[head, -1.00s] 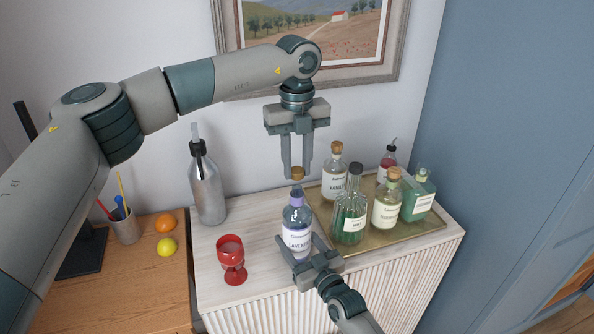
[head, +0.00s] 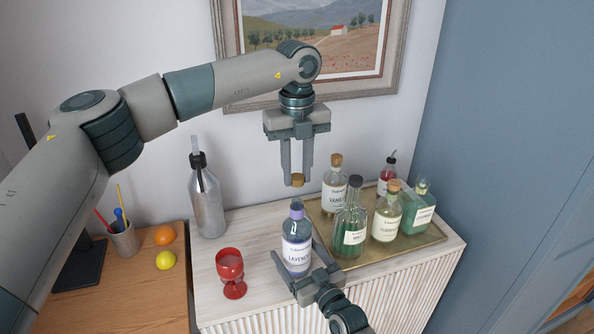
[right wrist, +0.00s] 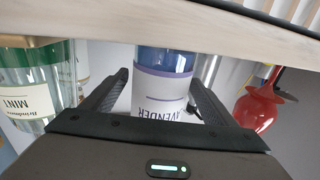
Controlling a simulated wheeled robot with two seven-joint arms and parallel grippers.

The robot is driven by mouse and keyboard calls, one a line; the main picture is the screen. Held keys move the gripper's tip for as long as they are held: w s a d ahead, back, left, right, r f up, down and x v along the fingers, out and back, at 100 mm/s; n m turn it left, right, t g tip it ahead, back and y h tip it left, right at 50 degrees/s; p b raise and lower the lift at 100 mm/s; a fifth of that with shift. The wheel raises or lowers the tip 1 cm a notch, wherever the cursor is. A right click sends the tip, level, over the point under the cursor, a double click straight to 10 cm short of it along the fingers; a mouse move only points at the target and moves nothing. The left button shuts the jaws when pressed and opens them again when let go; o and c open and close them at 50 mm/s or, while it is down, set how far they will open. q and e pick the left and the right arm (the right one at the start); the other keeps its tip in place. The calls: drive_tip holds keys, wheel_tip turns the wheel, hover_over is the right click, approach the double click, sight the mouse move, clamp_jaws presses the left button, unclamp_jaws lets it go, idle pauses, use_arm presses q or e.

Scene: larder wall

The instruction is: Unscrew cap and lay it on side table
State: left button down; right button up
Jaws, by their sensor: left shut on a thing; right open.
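The tan cap (head: 297,181) is between the fingertips of my left gripper (head: 297,178), which is shut on it, a little above the lavender bottle. The lavender bottle (head: 297,240) stands upright and uncapped on the pale ribbed cabinet (head: 208,278). My right gripper (head: 297,250) is open low at the front of the bottle, with a finger on each side. In the right wrist view the lavender bottle (right wrist: 163,90) stands between the open fingers, with gaps beside it. A wooden side table (head: 140,292) is at the left.
A brass tray (head: 405,245) with several bottles stands right of the lavender bottle. A red goblet (head: 231,270) and a metal bottle (head: 207,200) stand to its left. The side table bears a pen cup (head: 124,240), an orange (head: 164,235) and a lemon (head: 166,260); its front is clear.

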use_arm(q)
wheel_tip(320, 180, down, 3)
drive_tip(key=b, duration=0.2)
drive_tip(key=shift+r+b, duration=0.1)
drive_tip(key=shift+b, duration=0.25)
use_arm(e)
drive_tip(key=v, duration=1.1)
drive_tip(key=shift+s+d, duration=0.15)
drive_tip(key=shift+s, duration=0.15)
